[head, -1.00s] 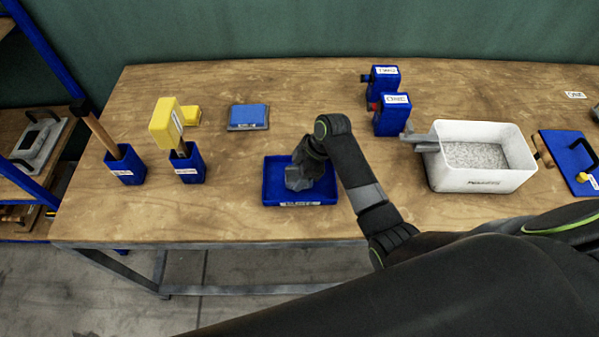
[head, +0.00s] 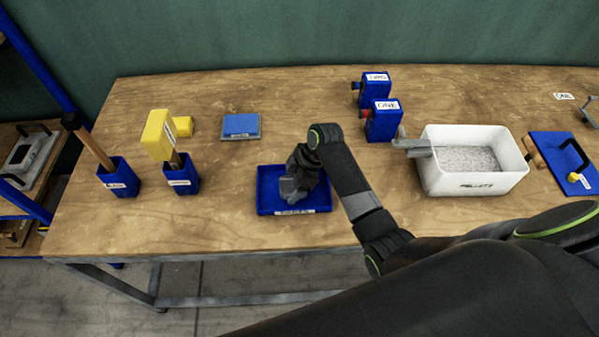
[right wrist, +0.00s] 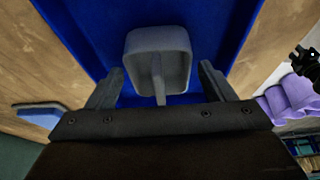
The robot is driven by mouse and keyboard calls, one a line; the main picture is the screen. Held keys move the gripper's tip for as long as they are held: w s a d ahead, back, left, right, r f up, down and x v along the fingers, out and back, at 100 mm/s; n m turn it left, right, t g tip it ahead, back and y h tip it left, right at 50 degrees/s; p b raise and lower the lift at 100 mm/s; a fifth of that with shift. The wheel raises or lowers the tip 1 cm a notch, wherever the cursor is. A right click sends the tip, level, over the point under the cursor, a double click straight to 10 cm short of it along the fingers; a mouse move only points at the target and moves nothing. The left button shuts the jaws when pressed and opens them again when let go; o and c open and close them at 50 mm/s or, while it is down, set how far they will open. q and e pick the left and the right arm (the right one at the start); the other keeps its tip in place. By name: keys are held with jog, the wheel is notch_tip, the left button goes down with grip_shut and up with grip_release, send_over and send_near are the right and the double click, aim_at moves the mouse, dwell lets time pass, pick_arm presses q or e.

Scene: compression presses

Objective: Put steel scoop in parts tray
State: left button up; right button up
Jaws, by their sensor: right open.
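The steel scoop (right wrist: 159,53) is a grey, square-bowled tool seen in the right wrist view, with its handle running back between my fingers. In the head view its grey bowl (head: 289,188) shows over the blue parts tray (head: 264,200), partly hidden by my gripper. The tray's blue floor (right wrist: 85,28) lies behind the scoop in the right wrist view. My right gripper (head: 303,171) is low over the tray. Its fingers (right wrist: 162,72) are open, one on each side of the scoop with gaps between. Whether the scoop rests fully on the tray floor is hard to tell. My left gripper is not in view.
A white pellets tub (head: 472,187) with a grey metal piece (head: 411,146) over its left edge stands right. Two blue boxes (head: 383,121) stand behind. Blue holders (head: 183,181) with a hammer and a yellow-headed tool are left. Bench (head: 220,225) around the tray is clear.

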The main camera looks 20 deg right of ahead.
jog(key=b+v, duration=0.1)
jog(key=v, duration=1)
jog(key=shift+d+r+b, duration=0.25)
jog(key=shift+r+b, duration=0.05)
jog(key=shift+b, duration=0.1)
jog(key=shift+s+f, duration=0.1)
